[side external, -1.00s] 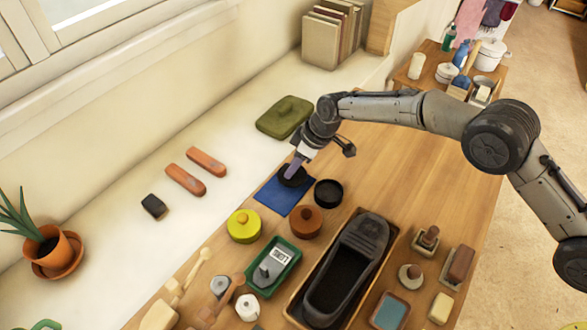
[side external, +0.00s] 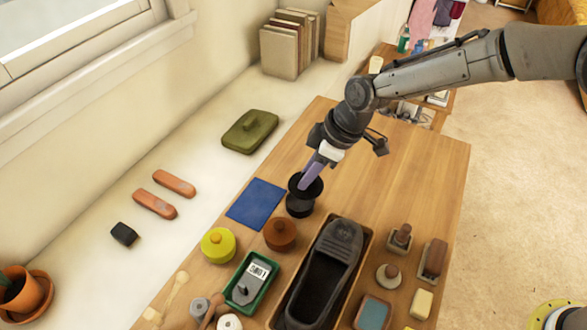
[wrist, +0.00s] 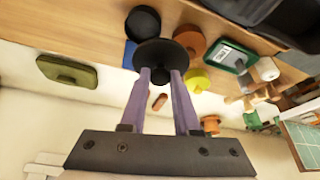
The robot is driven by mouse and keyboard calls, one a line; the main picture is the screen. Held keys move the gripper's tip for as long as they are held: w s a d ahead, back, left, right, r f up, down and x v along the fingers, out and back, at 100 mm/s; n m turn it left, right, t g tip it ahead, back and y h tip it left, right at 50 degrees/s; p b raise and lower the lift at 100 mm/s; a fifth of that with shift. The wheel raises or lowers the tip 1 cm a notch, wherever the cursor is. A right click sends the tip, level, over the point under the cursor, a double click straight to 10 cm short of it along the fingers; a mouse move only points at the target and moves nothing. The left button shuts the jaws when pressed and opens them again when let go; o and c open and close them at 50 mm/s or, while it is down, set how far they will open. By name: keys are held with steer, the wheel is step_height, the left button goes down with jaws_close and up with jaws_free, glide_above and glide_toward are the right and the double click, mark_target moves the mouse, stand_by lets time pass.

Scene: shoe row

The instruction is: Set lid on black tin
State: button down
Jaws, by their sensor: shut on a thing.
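My gripper (side external: 305,184) is shut on the knob of a round black lid (side external: 317,188). The lid also shows in the wrist view (wrist: 150,51), with the purple fingers (wrist: 160,76) on either side of its knob. The black tin (side external: 300,208) stands on the wooden table, under the lid in the side view and partly hidden by it. In the wrist view the tin (wrist: 143,20) shows just beyond the lid's edge. I cannot tell whether lid and tin touch.
A blue mat (side external: 256,204) lies bare left of the tin. A brown lidded tin (side external: 280,234) and a yellow one (side external: 218,245) stand close in front. A tray with a black shoe (side external: 325,275) is at the front right. The table behind the tin is clear.

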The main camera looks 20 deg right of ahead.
steer(key=shift+s+d, duration=0.1)
steer(key=shift+d, duration=0.1)
steer(key=shift+w+f, duration=0.7)
steer(key=shift+f, duration=0.7)
steer(key=shift+w+f, duration=0.75)
steer(key=shift+f, duration=0.6)
steer(key=shift+w+f, duration=0.7)
steer(key=shift+f, duration=0.7)
steer(key=shift+f, duration=1.15)
steer(key=c, duration=0.6)
jaws_free()
steer(key=shift+o, duration=0.2)
steer(key=v, duration=1.3)
steer(key=shift+r, duration=0.4)
